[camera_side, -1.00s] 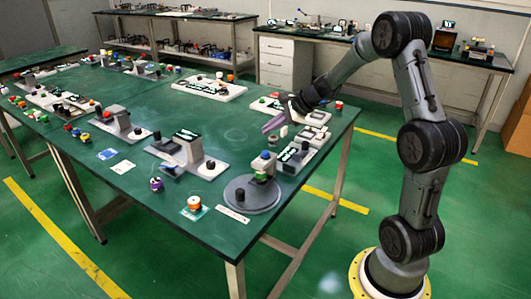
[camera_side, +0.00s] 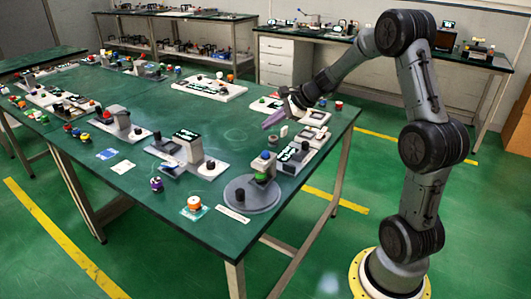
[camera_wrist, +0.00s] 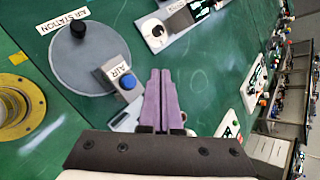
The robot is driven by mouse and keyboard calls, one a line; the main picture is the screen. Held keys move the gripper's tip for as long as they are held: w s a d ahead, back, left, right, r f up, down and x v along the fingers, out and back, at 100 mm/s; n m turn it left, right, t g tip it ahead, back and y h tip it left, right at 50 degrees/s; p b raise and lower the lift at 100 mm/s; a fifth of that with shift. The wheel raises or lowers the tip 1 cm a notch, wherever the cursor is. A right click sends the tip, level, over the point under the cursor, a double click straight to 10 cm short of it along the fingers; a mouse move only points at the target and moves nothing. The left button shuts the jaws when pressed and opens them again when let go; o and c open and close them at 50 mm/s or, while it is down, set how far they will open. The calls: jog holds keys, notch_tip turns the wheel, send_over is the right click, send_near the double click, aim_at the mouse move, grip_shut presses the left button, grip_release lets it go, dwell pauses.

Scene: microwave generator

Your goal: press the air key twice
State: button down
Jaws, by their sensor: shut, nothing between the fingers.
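The air key is a blue round button (camera_wrist: 128,81) on a grey block labelled AIR (camera_wrist: 113,74) in the wrist view. It stands at the edge of a round grey disc labelled AIR STATION (camera_wrist: 70,72). In the side view the blue button (camera_side: 265,155) tops a short post on the disc (camera_side: 238,204). My gripper (camera_wrist: 160,72) has purple fingers, shut and empty, just right of the blue button in the wrist view. In the side view my gripper (camera_side: 266,126) is above the table, behind the post and apart from the button.
A black knob (camera_wrist: 78,31) stands on the disc. A grey device with a display (camera_side: 296,152) is close to the post's right. A display stand (camera_side: 188,143) is to the left. Open green tabletop (camera_side: 225,118) lies left of the fingers.

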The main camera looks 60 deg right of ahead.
send_over(269, 157)
jog(key=shift+w+d+f, duration=0.1)
jog(key=shift+f, duration=1.55)
jog(key=shift+d+f, duration=0.1)
jog(key=shift+f, duration=1.55)
jog(key=shift+f, duration=0.1)
jog(key=shift+f, duration=0.3)
jog(key=shift+f, duration=0.6)
jog(key=shift+r, duration=1)
notch_tip(269, 157, up, 5)
jog(key=shift+r, duration=0.1)
dwell(0.5)
